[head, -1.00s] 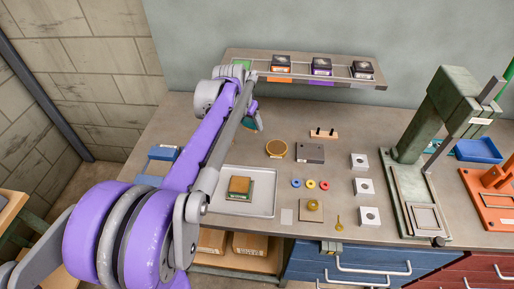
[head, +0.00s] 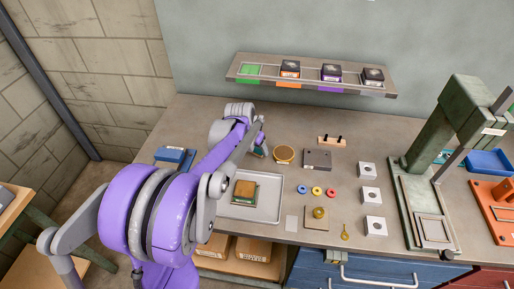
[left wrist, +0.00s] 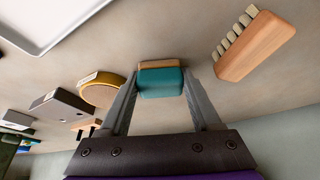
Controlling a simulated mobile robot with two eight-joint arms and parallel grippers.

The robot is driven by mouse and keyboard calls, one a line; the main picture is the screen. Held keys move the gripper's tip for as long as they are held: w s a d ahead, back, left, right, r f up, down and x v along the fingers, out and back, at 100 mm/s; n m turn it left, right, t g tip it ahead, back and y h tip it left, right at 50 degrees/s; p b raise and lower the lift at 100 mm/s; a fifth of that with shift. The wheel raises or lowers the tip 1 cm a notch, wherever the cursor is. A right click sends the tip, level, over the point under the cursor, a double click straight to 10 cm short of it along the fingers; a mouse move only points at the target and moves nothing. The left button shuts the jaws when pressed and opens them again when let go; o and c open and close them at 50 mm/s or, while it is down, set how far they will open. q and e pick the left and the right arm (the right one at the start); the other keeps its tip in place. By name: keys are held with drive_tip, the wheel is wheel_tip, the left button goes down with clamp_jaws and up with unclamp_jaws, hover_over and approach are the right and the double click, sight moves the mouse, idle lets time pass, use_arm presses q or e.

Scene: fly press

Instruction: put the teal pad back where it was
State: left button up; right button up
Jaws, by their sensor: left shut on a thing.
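The teal pad (left wrist: 160,82) has a teal body and a wooden-coloured face. My left gripper (left wrist: 162,92) is shut on it, with a finger on each side. In the head view my left gripper (head: 259,147) is over the back-left of the bench, mostly behind my arm, and only a bit of teal shows there. I cannot tell how far the pad is above the bench. On the wall shelf (head: 348,86), the green place (head: 248,71) at the left end is bare. My right gripper is not in view.
Dark-topped blocks stand on the shelf's orange, purple (head: 331,73) and grey places. A grey tray (head: 262,212) holds a brown-topped block (head: 244,190). A round brass-coloured piece (head: 284,154) and a wooden brush (left wrist: 255,48) are near the gripper. A green press (head: 425,180) stands right.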

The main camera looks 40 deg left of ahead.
use_arm(q)
drive_tip(key=shift+f, duration=0.1)
drive_tip(key=o, duration=1.3)
drive_tip(key=shift+r, duration=0.25)
drive_tip(key=v, duration=1.1)
drive_tip(key=shift+s+r+p, duration=0.25)
drive_tip(key=shift+r+p, duration=0.1)
drive_tip(key=shift+p, duration=0.05)
drive_tip(key=shift+d, duration=0.1)
